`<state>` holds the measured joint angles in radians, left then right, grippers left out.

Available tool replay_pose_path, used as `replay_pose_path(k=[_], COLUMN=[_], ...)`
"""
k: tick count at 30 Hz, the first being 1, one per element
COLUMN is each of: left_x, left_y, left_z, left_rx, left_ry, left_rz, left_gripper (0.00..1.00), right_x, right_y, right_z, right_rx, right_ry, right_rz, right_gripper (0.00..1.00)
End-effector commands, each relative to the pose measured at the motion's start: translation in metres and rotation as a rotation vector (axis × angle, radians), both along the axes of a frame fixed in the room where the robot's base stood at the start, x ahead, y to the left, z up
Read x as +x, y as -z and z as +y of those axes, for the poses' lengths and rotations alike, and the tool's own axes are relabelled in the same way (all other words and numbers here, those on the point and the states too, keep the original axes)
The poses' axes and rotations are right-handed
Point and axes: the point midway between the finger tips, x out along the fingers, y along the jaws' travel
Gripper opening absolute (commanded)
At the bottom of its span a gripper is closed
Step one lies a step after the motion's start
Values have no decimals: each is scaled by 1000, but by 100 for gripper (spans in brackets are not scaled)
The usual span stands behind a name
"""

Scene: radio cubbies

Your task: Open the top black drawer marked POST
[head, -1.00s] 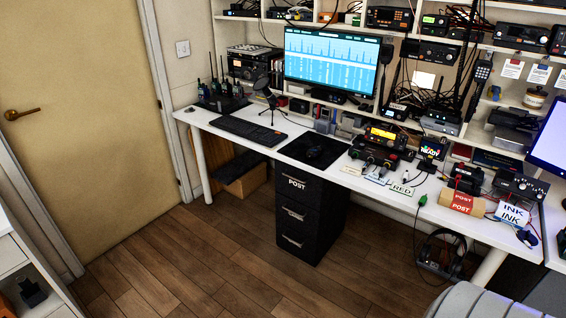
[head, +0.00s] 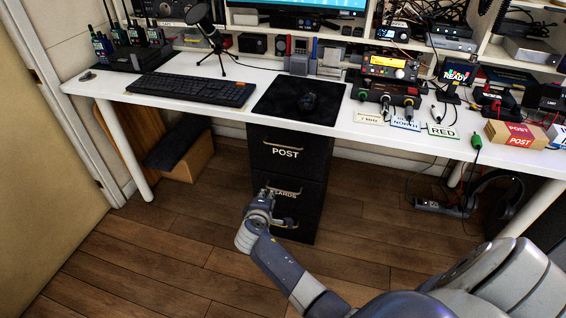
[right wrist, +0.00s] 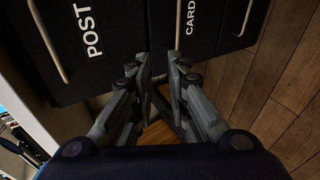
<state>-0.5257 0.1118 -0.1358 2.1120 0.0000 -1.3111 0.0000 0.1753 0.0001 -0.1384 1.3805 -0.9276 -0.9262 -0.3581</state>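The black drawer cabinet (head: 318,190) stands under the desk with its drawers closed. My right gripper (head: 266,193) is in front of the second drawer, below the POST lettering. In the right wrist view its fingers (right wrist: 159,60) are apart with nothing between them. My left gripper is not in view.
The white desk (head: 215,112) overhangs the cabinet; a black mat (head: 275,98) with a mouse lies above it. A cardboard box (head: 190,162) is left of the cabinet, and headphones (head: 497,195) hang at right. Wooden floor (head: 150,245) is clear in front.

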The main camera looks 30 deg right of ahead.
Motion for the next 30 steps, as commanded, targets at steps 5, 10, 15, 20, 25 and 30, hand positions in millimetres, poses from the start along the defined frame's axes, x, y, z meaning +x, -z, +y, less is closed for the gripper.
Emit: replay_pose_path(k=[5,10,15,20,25,30], left_x=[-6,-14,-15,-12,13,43], left_y=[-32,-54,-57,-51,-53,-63], left_z=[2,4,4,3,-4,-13], left_rx=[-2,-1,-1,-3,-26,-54], left_ry=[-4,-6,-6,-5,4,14], left_rz=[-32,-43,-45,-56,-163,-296], left_gripper=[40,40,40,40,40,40], right_x=[22,22,28,46,65,79], right_y=[-70,-110,-116,-110,-103,-98], right_z=[-25,-36,-47,-68,-91,-106], right_rx=[-150,-216,-231,-230,-229,-228], right_ry=[89,145,157,157,156,155], right_rz=[-124,-174,-182,-182,-182,-181], right_gripper=[16,16,16,16,16,16])
